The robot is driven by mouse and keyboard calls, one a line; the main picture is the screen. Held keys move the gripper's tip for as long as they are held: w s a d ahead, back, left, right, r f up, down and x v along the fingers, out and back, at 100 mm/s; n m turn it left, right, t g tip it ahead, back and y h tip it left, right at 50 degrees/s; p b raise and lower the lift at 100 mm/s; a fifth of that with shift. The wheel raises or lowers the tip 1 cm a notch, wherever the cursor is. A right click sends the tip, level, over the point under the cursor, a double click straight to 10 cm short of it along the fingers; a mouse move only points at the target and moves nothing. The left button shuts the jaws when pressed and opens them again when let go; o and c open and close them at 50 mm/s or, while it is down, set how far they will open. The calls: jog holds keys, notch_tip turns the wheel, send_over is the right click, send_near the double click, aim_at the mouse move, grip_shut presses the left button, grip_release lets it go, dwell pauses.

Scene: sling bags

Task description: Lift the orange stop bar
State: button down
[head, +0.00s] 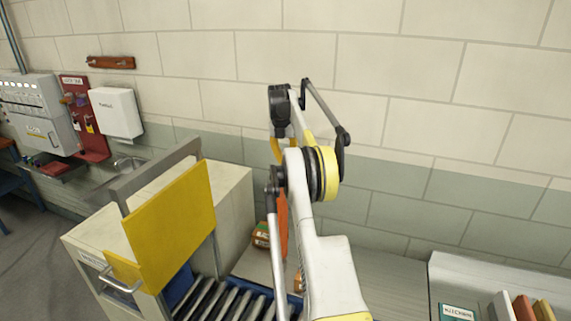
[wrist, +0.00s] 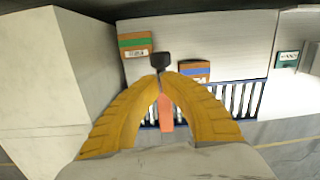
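The orange stop bar (wrist: 166,114) shows in the wrist view between my two yellow fingers, with a black knob (wrist: 160,61) at its upper end. My gripper (wrist: 161,78) has its fingertips drawn together around the narrow part just below the knob. In the head view the orange bar (head: 282,225) stands upright behind my white arm, which hides part of it. The yellow fingers show there only in part. Whether the bar's lower end touches anything is hidden.
A roller conveyor (head: 235,300) runs beside a pale cabinet with a yellow panel (head: 172,225). Boxes with a green band (wrist: 135,45) and a blue band (wrist: 195,71) lie near the bar. A shelf with books (head: 520,306) is at the right. A block wall stands behind.

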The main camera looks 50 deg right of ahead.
jog(key=r, duration=0.5)
jog(key=shift+a+r, duration=0.3)
jog(key=shift+r, duration=0.05)
jog(key=shift+s+a+r, duration=0.1)
jog(key=shift+r, duration=0.25)
